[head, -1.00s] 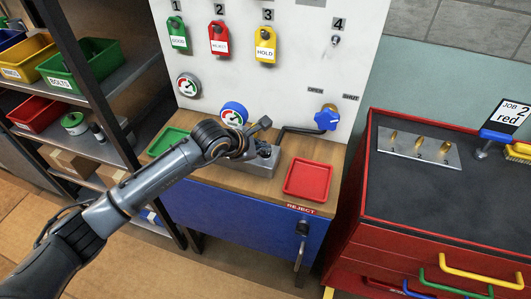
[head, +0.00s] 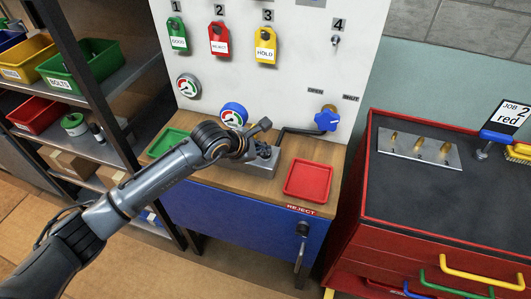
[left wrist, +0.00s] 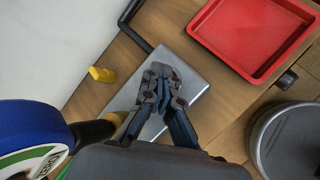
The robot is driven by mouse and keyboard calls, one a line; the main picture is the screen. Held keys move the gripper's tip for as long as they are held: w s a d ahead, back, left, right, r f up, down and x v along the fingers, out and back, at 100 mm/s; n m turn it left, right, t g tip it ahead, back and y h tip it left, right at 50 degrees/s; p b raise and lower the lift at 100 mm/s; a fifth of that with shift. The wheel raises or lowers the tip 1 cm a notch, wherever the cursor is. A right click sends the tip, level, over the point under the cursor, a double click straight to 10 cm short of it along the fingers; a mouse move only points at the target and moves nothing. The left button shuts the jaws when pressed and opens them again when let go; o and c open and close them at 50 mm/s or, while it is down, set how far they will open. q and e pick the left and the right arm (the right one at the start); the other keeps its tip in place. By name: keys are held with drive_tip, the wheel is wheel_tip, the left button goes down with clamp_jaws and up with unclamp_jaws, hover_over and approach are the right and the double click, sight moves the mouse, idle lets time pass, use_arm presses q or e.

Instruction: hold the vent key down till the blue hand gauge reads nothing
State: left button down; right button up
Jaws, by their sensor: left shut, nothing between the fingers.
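The blue-rimmed gauge (head: 233,116) is on the lower white panel; its needle is too small to read. Part of a blue rim and pale face (left wrist: 38,150) shows at the left of the left wrist view. A grey metal block (head: 262,160) sits on the wooden bench below the gauge, with a dark pipe (head: 290,130) running from it. My left gripper (left wrist: 163,75) is shut and empty, its fingertips over the block's grey top. I cannot make out the vent key; the gripper and wrist cover part of the block. My right gripper is out of view.
A red tray (head: 307,180) lies right of the block and a green tray (head: 166,142) left of it. A blue valve handle (head: 327,120) and a second gauge (head: 188,86) are on the panel. A red tool cabinet (head: 395,205) stands at the right.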

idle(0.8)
use_arm(q)
drive_tip(key=shift+r, duration=0.85)
drive_tip(key=shift+p, duration=0.3)
drive_tip(key=shift+r+p, duration=1.05)
drive_tip(key=shift+r, duration=1.45)
